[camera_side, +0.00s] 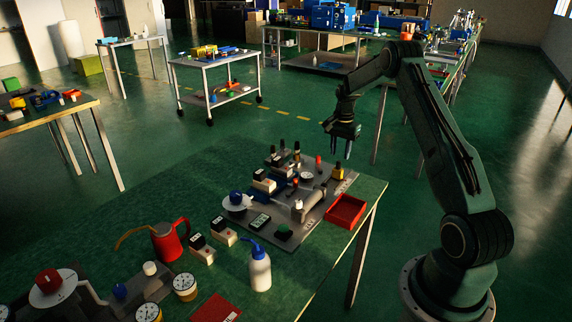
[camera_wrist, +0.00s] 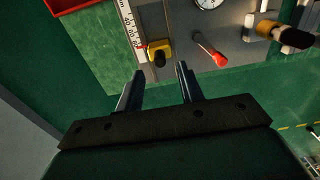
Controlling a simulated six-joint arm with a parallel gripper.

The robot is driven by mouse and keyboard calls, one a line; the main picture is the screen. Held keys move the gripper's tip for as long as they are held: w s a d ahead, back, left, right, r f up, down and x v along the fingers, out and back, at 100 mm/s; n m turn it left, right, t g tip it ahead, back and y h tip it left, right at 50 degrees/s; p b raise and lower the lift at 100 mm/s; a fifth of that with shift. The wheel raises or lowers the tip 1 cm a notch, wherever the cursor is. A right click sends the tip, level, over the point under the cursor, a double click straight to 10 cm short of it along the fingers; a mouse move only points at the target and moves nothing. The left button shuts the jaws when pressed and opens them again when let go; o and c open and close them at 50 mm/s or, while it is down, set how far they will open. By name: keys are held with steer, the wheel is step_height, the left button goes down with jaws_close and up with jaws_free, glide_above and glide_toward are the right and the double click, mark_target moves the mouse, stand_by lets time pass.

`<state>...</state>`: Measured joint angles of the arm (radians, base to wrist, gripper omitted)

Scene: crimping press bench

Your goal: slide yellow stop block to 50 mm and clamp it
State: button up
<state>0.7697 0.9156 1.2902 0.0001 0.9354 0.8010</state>
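The yellow stop block (camera_wrist: 156,46) with a dark knob sits beside a white printed scale (camera_wrist: 128,22) on the grey press plate. A small red mark shows at its scale side, but the numbers are too small to read surely. In the side view, the block (camera_side: 339,174) is at the plate's far right end. My gripper (camera_side: 342,154) hangs above the plate near the block, apart from it. In the wrist view, my gripper (camera_wrist: 160,86) is open and empty, with the block just past the fingertips, in line with the gap.
A red-handled lever (camera_wrist: 212,51) stands right of the block, with a dial gauge (camera_wrist: 208,3) and an amber-and-black handle (camera_wrist: 284,34) beyond. A red tray (camera_side: 346,211) lies at the bench edge. A blue-capped bottle (camera_side: 260,270) and red can (camera_side: 170,241) stand at the front.

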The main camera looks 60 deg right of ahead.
mark_target(339, 161)
steer(key=shift+f, duration=2.25)
jaws_close()
